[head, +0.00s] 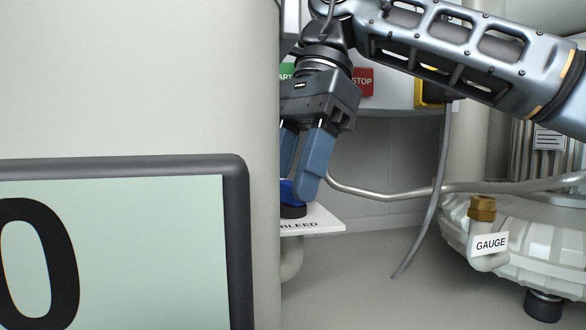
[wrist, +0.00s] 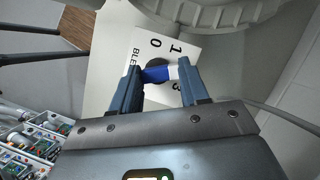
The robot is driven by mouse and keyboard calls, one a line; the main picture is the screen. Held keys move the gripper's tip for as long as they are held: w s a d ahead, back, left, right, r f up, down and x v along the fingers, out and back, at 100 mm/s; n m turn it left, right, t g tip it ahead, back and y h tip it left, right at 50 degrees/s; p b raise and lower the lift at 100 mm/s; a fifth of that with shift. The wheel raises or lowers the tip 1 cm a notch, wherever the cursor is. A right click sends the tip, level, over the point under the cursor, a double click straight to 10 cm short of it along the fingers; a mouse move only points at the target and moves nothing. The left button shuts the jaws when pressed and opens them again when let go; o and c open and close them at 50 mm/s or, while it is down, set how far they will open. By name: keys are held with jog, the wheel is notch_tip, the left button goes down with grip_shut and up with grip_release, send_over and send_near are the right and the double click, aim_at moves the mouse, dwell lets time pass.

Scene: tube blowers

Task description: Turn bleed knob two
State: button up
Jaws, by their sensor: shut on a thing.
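The bleed knob (head: 286,191) is blue with a black base and sits on a white plate (head: 327,222) lettered BLEED. In the wrist view the knob (wrist: 156,76) shows a white end on its right, beside the right fingertip, between the digits 1 and 3 on the plate (wrist: 146,42). The digit 0 shows to the upper left of 1; no 2 can be seen. My gripper (head: 299,188) reaches down from above and is shut on the knob. In the wrist view one finger of my gripper (wrist: 157,71) stands on each side of it.
A large pale casing with a display (head: 120,250) reading 0 fills the left and hides part of the plate. A red STOP button (head: 363,82) is behind my gripper. A grey cable (head: 428,210) hangs right, near a GAUGE label (head: 491,243). Trays of small parts (wrist: 35,140) lie lower left.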

jog(key=o, duration=1.1)
jog(key=shift+c, duration=0.2)
jog(key=shift+r, duration=0.5)
notch_tip(320, 180, up, 3)
jog(key=shift+f+b, duration=0.1)
jog(key=shift+b, duration=0.55)
jog(key=s+d+r+b, duration=0.1)
jog(key=s+d+r, duration=0.2)
jog(key=d+r, duration=0.4)
jog(key=d, duration=0.4)
jog(key=shift+d+b, duration=0.15)
jog(key=shift+b, duration=0.25)
jog(key=shift+r, duration=0.1)
